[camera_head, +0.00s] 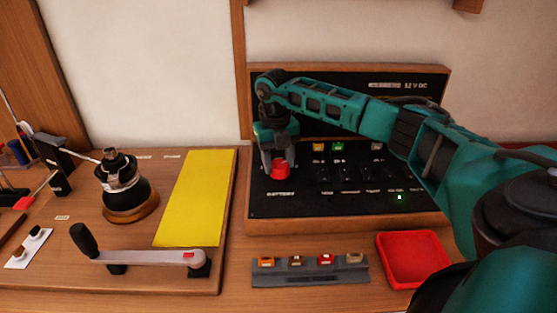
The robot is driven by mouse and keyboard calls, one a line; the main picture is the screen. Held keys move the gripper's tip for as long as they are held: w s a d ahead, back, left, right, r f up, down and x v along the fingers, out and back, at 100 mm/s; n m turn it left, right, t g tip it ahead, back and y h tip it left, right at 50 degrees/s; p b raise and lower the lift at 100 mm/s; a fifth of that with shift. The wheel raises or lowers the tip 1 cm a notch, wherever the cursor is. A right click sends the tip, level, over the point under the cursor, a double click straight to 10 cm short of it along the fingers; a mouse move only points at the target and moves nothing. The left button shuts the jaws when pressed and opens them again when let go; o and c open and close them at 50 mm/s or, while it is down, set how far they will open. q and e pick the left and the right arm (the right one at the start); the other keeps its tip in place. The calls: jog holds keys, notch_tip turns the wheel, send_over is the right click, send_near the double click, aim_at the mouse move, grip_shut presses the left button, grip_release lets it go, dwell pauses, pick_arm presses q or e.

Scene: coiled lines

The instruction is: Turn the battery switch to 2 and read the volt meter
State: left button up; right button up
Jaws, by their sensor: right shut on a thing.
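The black switch panel (330,208) in a wooden frame stands at the middle of the bench. The red battery switch knob (280,169) sits at its left side above a "BATTERY" label. My right gripper (279,163) reaches down from above and is shut on the red knob. The gripper covers the knob's upper part, and I cannot tell which number it points to. No volt meter can be made out; my right arm hides much of the upper panel. My left gripper is not in view.
A red tray (413,259) and a grey strip of colored fuses (310,271) lie in front of the panel. At left, a wooden board (75,265) holds a black winch (128,187), a crank handle (140,257) and a yellow sheet (198,198).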

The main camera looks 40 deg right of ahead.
aim_at(276, 164)
jog(key=o, duration=1)
jog(key=r, duration=1.3)
jog(key=shift+w+a, duration=0.15)
jog(key=shift+a, duration=0.2)
